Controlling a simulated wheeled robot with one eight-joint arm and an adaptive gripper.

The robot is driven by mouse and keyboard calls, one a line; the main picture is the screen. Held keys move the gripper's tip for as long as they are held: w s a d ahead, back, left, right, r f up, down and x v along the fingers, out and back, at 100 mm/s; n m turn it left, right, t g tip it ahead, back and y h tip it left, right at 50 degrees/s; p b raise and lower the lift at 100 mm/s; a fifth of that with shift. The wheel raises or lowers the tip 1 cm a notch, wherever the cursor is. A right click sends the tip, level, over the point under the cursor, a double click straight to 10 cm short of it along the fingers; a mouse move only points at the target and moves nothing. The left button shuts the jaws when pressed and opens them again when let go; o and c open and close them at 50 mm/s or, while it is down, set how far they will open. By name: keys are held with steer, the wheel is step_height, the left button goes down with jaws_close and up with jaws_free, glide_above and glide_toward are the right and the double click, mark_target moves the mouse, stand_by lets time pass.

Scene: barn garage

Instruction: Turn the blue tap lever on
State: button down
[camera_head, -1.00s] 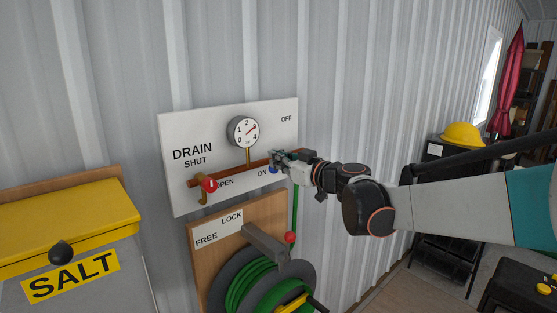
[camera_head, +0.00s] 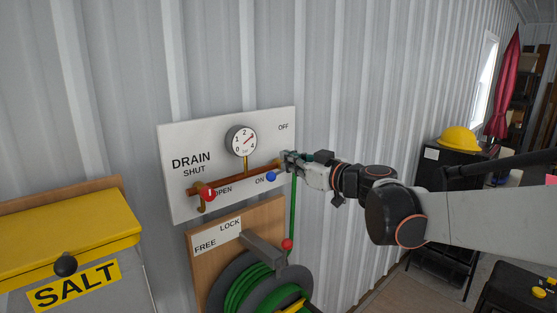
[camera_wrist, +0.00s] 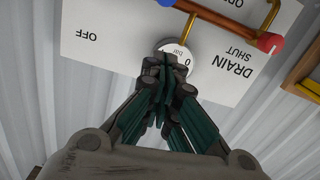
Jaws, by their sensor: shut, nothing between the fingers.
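The blue tap lever's round blue knob (camera_head: 271,177) is beside the ON label, at the right end of the copper pipe on the white panel (camera_head: 175,135). OFF is printed above and to the right. A bit of the blue knob (camera_wrist: 167,2) shows at the top edge of the wrist view. My gripper (camera_head: 287,159) is shut and empty, just up and right of the knob, apparently apart from it. It partly hides the pipe's right end. In the wrist view my closed fingers (camera_wrist: 165,62) overlap the gauge.
A pressure gauge (camera_head: 242,141) and a red-knobbed drain lever (camera_head: 208,194) are on the same panel. Below are a grey LOCK/FREE lever (camera_head: 263,249) and a green hose reel (camera_head: 245,287). A yellow-lidded salt bin (camera_head: 65,230) stands left.

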steer(key=shift+v, duration=1.95)
steer(key=shift+a, duration=0.1)
steer(key=s+d+f+m+g+h+b, duration=0.1)
steer(key=s+d+f+m+h+b, duration=0.2)
steer(key=s+d+f+b, duration=0.3)
steer(key=s+d+f+m+g+h+b, duration=0.2)
steer(key=s+d+f+h+b, duration=0.3)
steer(key=s+f, duration=1)
steer(key=s+d+f+m+g+h+b, duration=0.2)
steer(key=s+d+f+m+h+b, duration=0.2)
steer(key=f, duration=1.3)
steer(key=s+d+m+b, duration=0.1)
steer(key=s+d+b, duration=0.2)
steer(key=s, duration=0.3)
steer(key=shift+s+d+f, duration=0.25)
steer(key=shift+d, duration=0.3)
